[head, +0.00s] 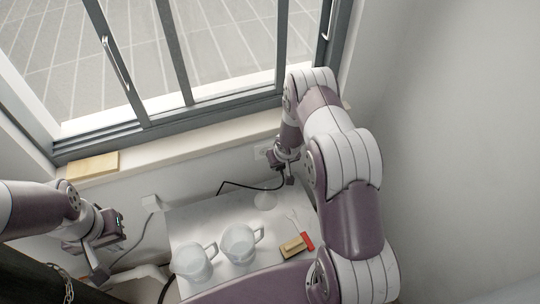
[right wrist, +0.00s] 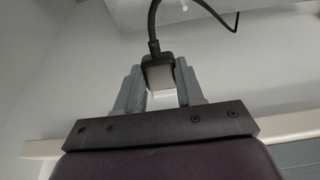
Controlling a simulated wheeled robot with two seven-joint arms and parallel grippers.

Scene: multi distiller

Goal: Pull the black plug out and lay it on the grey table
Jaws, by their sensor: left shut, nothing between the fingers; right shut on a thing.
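A pale patch shows just beyond the plug; I cannot tell whether the plug is still in a socket. In the head view my right gripper (head: 282,163) is at the wall under the window sill, beside a white socket plate (head: 261,152). The black cable (head: 245,186) hangs from there over the far edge of the grey table (head: 190,225). My left gripper (head: 98,262) is shut and empty, left of the table.
The far left of the tabletop is clear.

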